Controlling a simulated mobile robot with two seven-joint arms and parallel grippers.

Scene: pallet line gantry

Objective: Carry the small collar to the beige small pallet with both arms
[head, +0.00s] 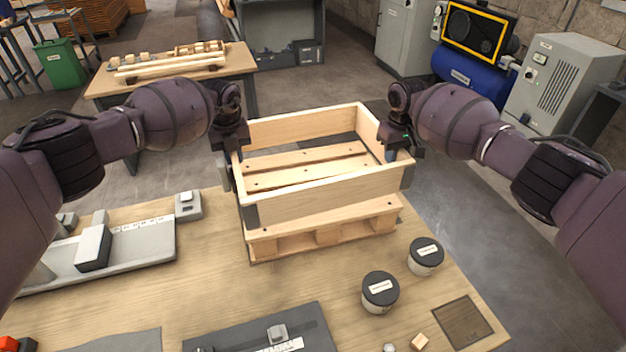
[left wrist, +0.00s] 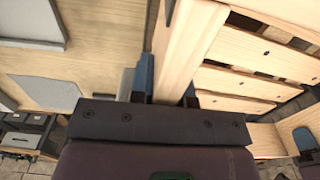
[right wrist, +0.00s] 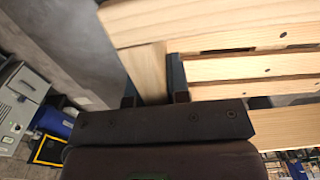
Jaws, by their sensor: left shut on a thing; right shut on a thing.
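The small collar (head: 325,196) is a pale wooden frame with dark corner pieces, seen in the middle of the head view. The beige small pallet (head: 328,237) is directly under it on the bench, its slats showing through the frame. I cannot tell whether the collar touches the pallet. My left gripper (head: 230,165) is shut on the collar's left wall, which also shows in the left wrist view (left wrist: 190,40). My right gripper (head: 392,152) is shut on the right wall, seen in the right wrist view (right wrist: 149,70). The fingertips are partly hidden.
Two dark-lidded jars (head: 380,290) (head: 425,256) stand on the bench right of the pallet. A grey fixture (head: 120,245) is at the left and a dark mat (head: 270,335) in front. Behind is a second table (head: 170,82) with wooden parts.

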